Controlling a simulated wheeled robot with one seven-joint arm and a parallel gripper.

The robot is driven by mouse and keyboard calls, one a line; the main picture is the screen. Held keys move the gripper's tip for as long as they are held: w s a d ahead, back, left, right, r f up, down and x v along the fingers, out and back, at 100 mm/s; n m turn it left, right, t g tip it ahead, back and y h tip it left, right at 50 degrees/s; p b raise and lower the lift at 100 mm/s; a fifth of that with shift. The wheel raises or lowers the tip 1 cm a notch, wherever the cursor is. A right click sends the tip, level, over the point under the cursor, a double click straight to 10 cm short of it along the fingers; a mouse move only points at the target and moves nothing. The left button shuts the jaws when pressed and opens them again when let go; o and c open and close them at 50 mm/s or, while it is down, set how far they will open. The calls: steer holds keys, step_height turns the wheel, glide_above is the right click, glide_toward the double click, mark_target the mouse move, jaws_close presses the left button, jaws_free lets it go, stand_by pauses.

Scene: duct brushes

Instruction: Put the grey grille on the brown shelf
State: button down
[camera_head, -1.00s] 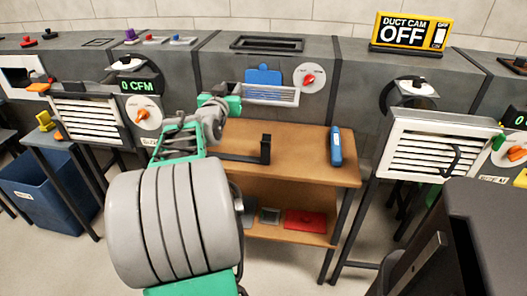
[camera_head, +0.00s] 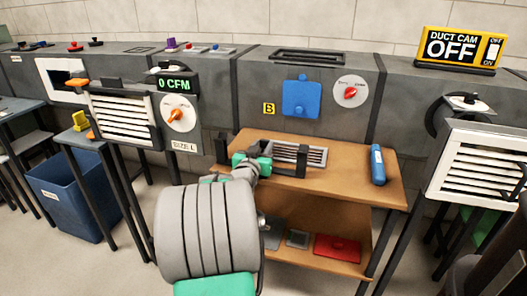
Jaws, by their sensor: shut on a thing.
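The grey grille (camera_head: 284,151), a slatted rectangular plate, is at the top of the brown shelf (camera_head: 348,170), near its back left. My gripper (camera_head: 268,164), with green parts, is shut on the grille at its lower left side. The grille is tilted with its slats facing me.
A red item (camera_head: 338,247) and grey pieces lie on the lower board. A white slatted grille (camera_head: 125,119) is on the left unit, another (camera_head: 480,165) at right. A blue bin (camera_head: 70,195) stands on the floor at left.

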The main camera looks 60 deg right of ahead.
steer(key=shift+r, duration=0.15)
steer(key=shift+f, duration=0.2)
steer(key=c, duration=1)
jaws_free()
steer(key=shift+r, duration=0.25)
steer(key=a, duration=0.4)
steer(key=s+a+p, duration=0.1)
steer(key=a, duration=0.3)
steer(key=s+a, duration=0.1)
steer(key=a, duration=0.3)
steer(key=shift+r, duration=0.2)
